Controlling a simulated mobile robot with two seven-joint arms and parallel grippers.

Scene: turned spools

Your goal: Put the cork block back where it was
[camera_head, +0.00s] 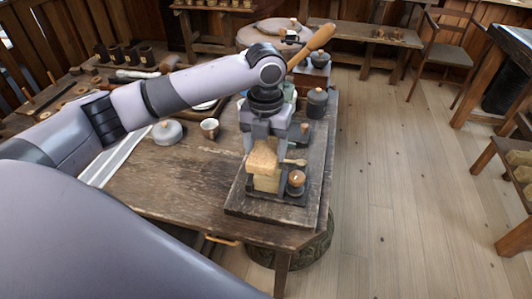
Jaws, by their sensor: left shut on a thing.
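My left gripper (264,150) points down over the front right part of the wooden table (185,185). It is shut on the tan cork block (262,160). A second tan, block-like part (267,183) shows directly below it, over a dark tray (290,196) on a wooden board (262,209). I cannot tell whether the two tan parts touch or are one piece. The gripper hides the area behind the block. My right gripper is not in view.
A small jar with an orange-brown knob (295,183) stands close right of the block, with a wooden spoon (294,162) behind it. A dark lidded pot (316,103) stands farther back. A cup (209,128) and a grey lidded pot (167,131) stand left. The table's front left is bare.

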